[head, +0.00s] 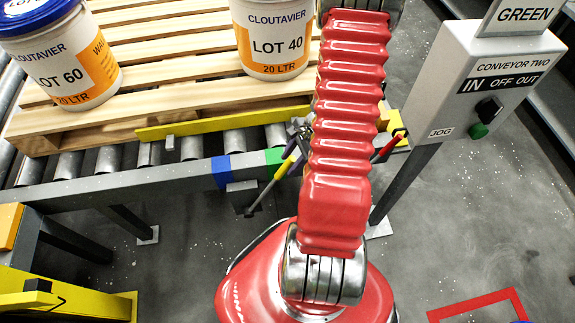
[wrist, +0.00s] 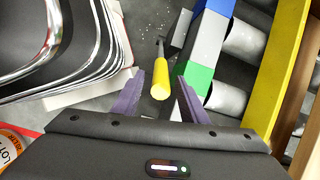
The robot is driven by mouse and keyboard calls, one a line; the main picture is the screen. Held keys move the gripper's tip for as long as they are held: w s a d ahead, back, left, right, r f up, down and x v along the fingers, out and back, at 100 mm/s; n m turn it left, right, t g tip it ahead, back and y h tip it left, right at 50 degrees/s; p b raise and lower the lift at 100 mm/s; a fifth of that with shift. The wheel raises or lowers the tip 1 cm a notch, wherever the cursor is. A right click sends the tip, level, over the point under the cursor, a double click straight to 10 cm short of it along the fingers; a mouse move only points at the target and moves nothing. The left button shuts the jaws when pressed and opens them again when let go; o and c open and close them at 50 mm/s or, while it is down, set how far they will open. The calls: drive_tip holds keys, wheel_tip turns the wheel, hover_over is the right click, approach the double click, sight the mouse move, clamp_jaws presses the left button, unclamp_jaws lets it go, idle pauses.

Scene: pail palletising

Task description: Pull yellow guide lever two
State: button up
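A lever with a yellow handle (head: 284,169) and a dark rod stands at the front side of the roller conveyor, by a grey box (head: 243,196) under blue and green marks. In the wrist view the yellow handle (wrist: 161,82) lies between the two purple fingers of my gripper (wrist: 161,92). The fingers are open, with a gap showing on both sides of the handle. In the head view my red arm hides most of the gripper; a bit of purple shows beside the handle. A yellow guide rail (head: 190,127) runs along the rollers.
A wooden pallet (head: 150,95) on the conveyor holds pails marked LOT 60 (head: 62,62) and LOT 40 (head: 272,42). A CONVEYOR TWO control box (head: 470,80) stands on a post at right. A red-handled lever (head: 388,146) is right of my arm. Floor at lower left is partly clear.

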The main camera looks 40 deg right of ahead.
sight(287, 167)
drive_tip(key=shift+x, duration=1.65)
drive_tip(key=shift+s, duration=0.1)
clamp_jaws()
drive_tip(key=shift+d, duration=0.1)
